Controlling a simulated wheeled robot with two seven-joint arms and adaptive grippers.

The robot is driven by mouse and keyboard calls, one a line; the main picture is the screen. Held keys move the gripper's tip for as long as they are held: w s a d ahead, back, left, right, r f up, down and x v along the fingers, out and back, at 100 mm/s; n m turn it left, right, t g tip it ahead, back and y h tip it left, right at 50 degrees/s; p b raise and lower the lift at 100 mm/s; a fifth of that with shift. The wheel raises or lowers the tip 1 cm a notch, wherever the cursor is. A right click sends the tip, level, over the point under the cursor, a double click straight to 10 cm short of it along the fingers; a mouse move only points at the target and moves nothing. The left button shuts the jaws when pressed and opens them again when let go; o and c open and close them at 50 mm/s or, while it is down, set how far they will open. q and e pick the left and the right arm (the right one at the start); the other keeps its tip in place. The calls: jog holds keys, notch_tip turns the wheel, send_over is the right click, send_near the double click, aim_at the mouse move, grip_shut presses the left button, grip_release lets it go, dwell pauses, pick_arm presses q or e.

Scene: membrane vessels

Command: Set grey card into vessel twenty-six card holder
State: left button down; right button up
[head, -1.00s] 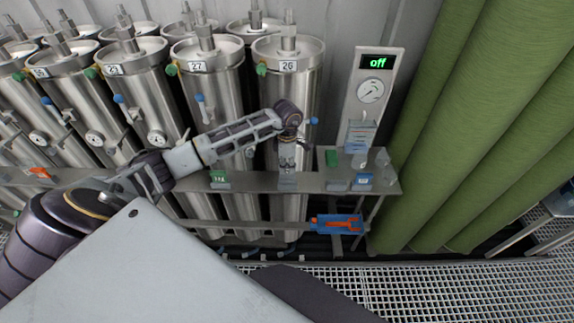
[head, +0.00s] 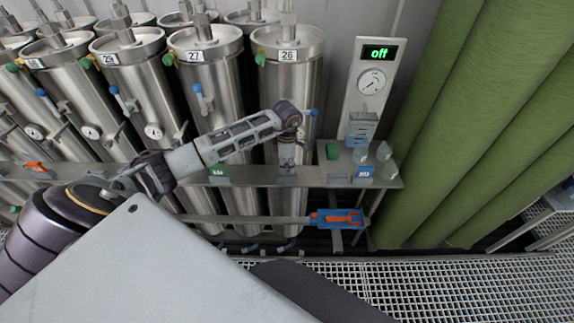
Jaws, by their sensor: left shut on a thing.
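Vessel 26 (head: 289,80) is the steel cylinder labelled 26, right of vessel 27 (head: 197,57). Its card holder (head: 287,180) is on the steel rail in front of it, grey and small. My left gripper (head: 287,163) points down just above this holder, shut on what seems to be the grey card. The card is mostly hidden and too small to make out, so I cannot tell whether it touches or is inside the holder. My right gripper is not in view.
A gauge panel (head: 372,80) reads off.

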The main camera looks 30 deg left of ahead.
pick_arm(q)
jog(key=shift+f+b, duration=0.45)
jog(key=shift+f, duration=0.15)
jog(key=shift+f, duration=0.1)
dwell(0.3)
jog(key=shift+f+b, duration=0.15)
jog(key=shift+b, duration=0.15)
dwell(0.5)
jog(key=c, duration=1.3)
grip_release()
